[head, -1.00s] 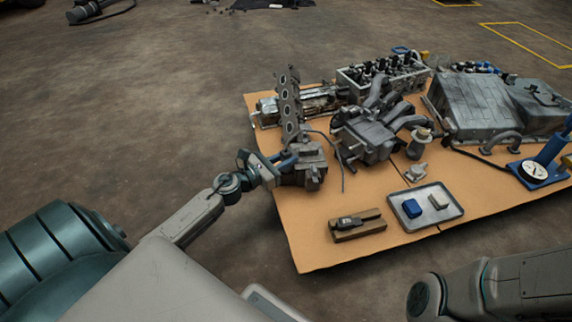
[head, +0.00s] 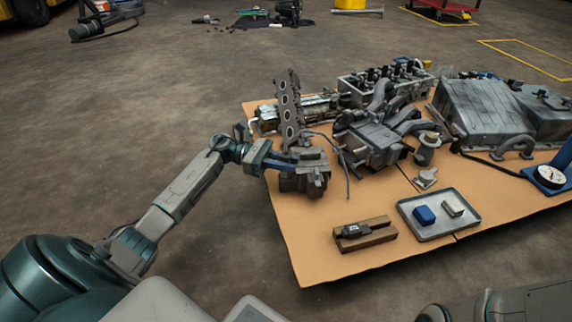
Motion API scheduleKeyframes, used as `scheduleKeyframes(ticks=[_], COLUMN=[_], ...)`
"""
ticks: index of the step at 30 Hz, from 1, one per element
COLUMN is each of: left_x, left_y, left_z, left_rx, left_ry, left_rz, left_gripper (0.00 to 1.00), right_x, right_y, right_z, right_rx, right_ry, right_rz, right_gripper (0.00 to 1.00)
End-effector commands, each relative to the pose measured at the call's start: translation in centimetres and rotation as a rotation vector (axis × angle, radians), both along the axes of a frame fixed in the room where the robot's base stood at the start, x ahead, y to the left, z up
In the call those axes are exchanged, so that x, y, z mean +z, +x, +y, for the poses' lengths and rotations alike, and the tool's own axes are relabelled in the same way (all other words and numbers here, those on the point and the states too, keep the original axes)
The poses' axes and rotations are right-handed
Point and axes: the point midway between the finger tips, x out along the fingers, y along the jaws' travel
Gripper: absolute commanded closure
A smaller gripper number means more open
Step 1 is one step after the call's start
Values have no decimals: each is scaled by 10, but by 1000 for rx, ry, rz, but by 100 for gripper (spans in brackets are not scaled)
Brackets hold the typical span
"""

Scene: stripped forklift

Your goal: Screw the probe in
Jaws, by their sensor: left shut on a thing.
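My left gripper (head: 284,162) is shut at the left side of a grey metal housing (head: 308,172), which stands near the left edge of the tan-topped table. What lies between its fingers is too small and hidden to make out, and I cannot pick out the probe with certainty. A flat metal plate with several round holes (head: 289,110) stands upright just behind the housing. My right gripper is not in view; only part of my right arm shows at the bottom right.
On the table (head: 320,262) are a wooden block with a dark item (head: 364,234), a metal tray (head: 450,228) with a blue block (head: 424,215) and a pale block (head: 453,208), and a grey engine part with pipes (head: 375,137). Larger engine parts fill the back. The front left tabletop is clear.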

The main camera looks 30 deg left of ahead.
Motion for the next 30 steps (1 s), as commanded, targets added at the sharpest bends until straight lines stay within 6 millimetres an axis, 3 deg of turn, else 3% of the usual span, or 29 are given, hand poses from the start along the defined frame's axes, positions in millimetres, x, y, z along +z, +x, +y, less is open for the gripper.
scheduleKeyframes(ticks=[15, 30], left_x=[6, 6], left_y=[2, 0], left_z=[-1, -1], left_rx=[-370, -459], left_ry=[-6, -4], left_rz=[-10, -10], left_gripper=[100, 100], right_x=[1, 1], right_y=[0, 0], right_z=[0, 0], right_rx=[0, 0], right_ry=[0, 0], right_rz=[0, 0], right_gripper=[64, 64])
